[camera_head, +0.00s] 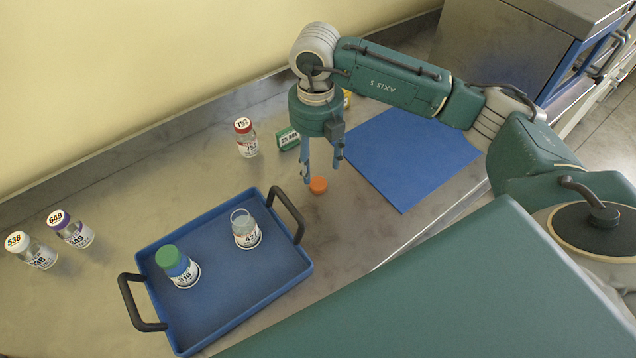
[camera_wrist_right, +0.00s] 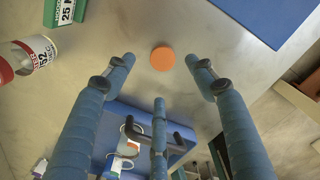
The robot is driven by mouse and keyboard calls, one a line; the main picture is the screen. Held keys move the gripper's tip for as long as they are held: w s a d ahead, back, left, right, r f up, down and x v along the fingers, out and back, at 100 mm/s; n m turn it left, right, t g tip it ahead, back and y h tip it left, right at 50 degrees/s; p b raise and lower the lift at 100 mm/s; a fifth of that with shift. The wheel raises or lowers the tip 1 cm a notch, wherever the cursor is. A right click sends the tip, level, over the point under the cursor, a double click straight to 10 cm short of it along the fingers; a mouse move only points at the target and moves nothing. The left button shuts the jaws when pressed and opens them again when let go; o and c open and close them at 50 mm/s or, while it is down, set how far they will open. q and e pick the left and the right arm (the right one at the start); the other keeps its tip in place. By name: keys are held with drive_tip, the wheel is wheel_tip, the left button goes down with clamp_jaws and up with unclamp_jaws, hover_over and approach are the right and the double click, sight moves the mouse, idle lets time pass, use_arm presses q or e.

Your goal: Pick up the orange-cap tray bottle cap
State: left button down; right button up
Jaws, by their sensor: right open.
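The orange cap (camera_head: 318,185) lies on the steel counter, just right of the blue tray (camera_head: 212,333). In the right wrist view the orange cap (camera_wrist_right: 162,59) shows ahead of the fingertips, between the two outer fingers and touching none. My right gripper (camera_head: 320,177) is open and empty, pointing down above the cap; its spread fingers also show in the right wrist view (camera_wrist_right: 160,75). An uncapped clear bottle (camera_head: 245,229) stands on the tray's right side. A green-capped bottle (camera_head: 177,267) stands on the tray's left side. My left gripper is not in view.
A red-capped bottle (camera_head: 246,138) and a green box (camera_head: 287,138) stand behind the gripper. A blue mat (camera_head: 412,155) lies to the right. White-capped (camera_head: 32,250) and purple-capped (camera_head: 70,229) bottles stand at far left. The tray's black handle (camera_head: 287,213) rises near the cap.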

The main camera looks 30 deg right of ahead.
sight(318, 183)
drive_tip(key=shift+f, duration=0.8)
drive_tip(key=shift+f+p, duration=0.3)
drive_tip(key=shift+p, duration=0.1)
drive_tip(key=f, duration=0.1)
drive_tip(key=f+p, duration=0.1)
drive_tip(key=f, duration=0.1)
drive_tip(key=shift+s+d+f+p, duration=0.1)
drive_tip(key=shift+s+f+p, duration=0.1)
drive_tip(key=shift+f+p, duration=0.1)
drive_tip(key=shift+f, duration=0.55)
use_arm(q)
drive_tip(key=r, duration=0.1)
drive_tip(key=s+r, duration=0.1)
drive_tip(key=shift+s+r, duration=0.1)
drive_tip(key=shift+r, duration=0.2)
use_arm(e)
drive_tip(key=c, duration=0.8)
